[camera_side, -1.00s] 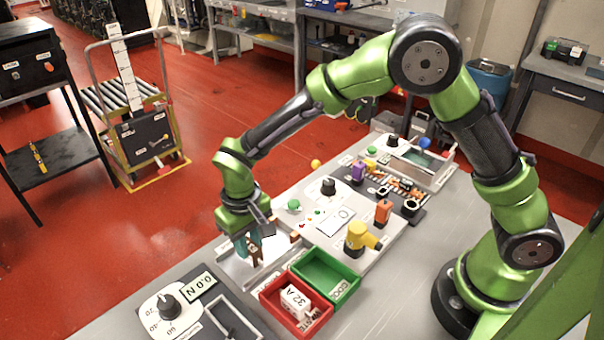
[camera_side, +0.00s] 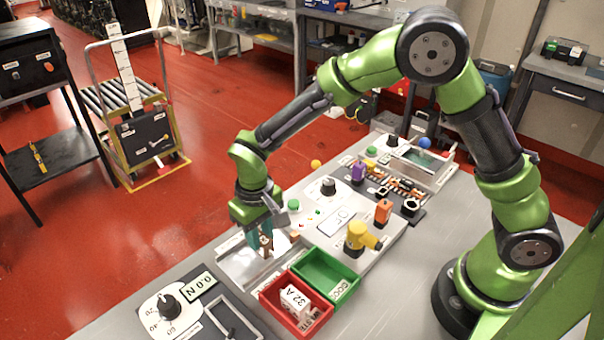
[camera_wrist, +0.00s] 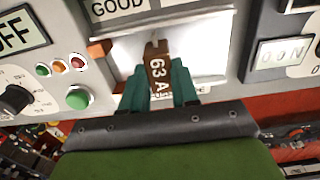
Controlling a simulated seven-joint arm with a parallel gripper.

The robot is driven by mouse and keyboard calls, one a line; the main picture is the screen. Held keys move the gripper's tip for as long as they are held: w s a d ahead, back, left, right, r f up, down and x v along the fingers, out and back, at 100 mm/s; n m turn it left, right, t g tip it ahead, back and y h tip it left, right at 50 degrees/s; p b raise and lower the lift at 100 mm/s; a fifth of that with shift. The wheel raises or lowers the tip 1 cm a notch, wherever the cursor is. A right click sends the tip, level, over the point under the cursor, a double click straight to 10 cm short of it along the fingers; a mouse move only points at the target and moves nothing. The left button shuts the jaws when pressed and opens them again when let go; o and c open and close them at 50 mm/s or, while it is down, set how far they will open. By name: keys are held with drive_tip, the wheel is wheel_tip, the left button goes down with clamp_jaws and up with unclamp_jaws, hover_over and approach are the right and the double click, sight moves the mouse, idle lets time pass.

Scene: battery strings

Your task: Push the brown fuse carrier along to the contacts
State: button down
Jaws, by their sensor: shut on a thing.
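The brown fuse carrier (camera_wrist: 158,68), marked "63 A", stands between my gripper's (camera_wrist: 158,85) two teal fingers in the wrist view. The fingers are shut on it. In the side view my gripper (camera_side: 262,246) points down over the pale tray left of the green bin, and only a little of the brown carrier (camera_side: 266,242) shows. A copper-orange block (camera_wrist: 100,48), which looks like a contact, sits left of the carrier in the wrist view, at the tray's end. The carrier is apart from it. Any second contact is hidden or unclear.
A green bin (camera_side: 352,281) and a red bin (camera_side: 268,294) holding a white "32 A" block (camera_side: 295,302) stand close to my gripper. The panel beyond has a yellow part (camera_side: 357,236), a green button (camera_wrist: 78,98) and an "OFF" display (camera_wrist: 22,30).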

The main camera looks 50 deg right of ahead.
drive_tip(key=shift+d, duration=2.8)
drive_tip(key=c, duration=0.8)
unclamp_jaws()
wheel_tip(320, 180, up, 16)
drive_tip(key=s+d+r+m+t, duration=0.1)
drive_tip(key=s+d+t, duration=0.1)
drive_tip(key=s, duration=0.3)
drive_tip(key=s+d+r+m+t+y, duration=0.1)
drive_tip(key=s+d+r+t, duration=0.1)
drive_tip(key=s+d, duration=0.2)
drive_tip(key=s+d+r+m+t+y, duration=0.1)
drive_tip(key=s+d+r+m+t, duration=0.1)
drive_tip(key=s, duration=0.5)
drive_tip(key=shift+d+r+t, duration=0.2)
drive_tip(key=shift+d+t, duration=0.4)
drive_tip(key=shift+d, duration=0.15)
